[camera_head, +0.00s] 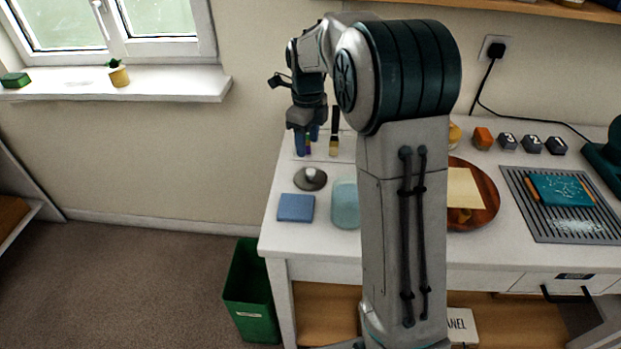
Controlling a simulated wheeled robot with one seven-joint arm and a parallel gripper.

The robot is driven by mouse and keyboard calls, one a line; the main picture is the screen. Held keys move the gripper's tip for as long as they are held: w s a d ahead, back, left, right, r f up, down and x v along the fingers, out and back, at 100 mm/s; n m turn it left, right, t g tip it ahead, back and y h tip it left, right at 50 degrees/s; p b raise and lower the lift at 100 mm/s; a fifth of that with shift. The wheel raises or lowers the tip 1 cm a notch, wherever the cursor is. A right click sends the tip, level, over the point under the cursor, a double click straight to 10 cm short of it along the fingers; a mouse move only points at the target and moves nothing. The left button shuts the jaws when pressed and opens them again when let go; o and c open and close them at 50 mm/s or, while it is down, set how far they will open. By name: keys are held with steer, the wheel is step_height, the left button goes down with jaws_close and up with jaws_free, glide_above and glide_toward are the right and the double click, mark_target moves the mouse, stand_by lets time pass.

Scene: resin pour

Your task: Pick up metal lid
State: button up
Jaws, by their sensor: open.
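The metal lid (310,178) is a round grey disc with a light knob at its centre. It lies on the white worktop near its left end, behind the blue square (296,207). My gripper (306,142) points down above and behind the lid, apart from it, near a few small upright coloured items. The gripper shows small, and I see nothing held between its fingers. My arm hides part of the worktop to the right of the lid.
A pale teal container (345,205) stands right of the blue square. A brush (334,146) stands behind the lid. A wooden round tray (485,192) and a grey slotted mat (520,205) lie to the right. A green bin (250,295) stands on the floor.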

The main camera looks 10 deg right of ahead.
mark_target(311, 171)
step_height(311, 171, down, 4)
steer(key=shift+r, duration=0.15)
steer(key=shift+s+d+f+p, duration=0.1)
steer(key=shift+f+p, duration=0.05)
steer(key=shift+f, duration=0.75)
steer(key=shift+d+f+p, duration=0.15)
steer(key=shift+f+p, duration=0.05)
steer(key=shift+f, duration=0.75)
steer(key=shift+s+d+f+p, duration=0.1)
steer(key=shift+f+p, duration=0.05)
steer(key=shift+f, duration=0.75)
steer(key=shift+c, duration=0.2)
steer(key=c, duration=1)
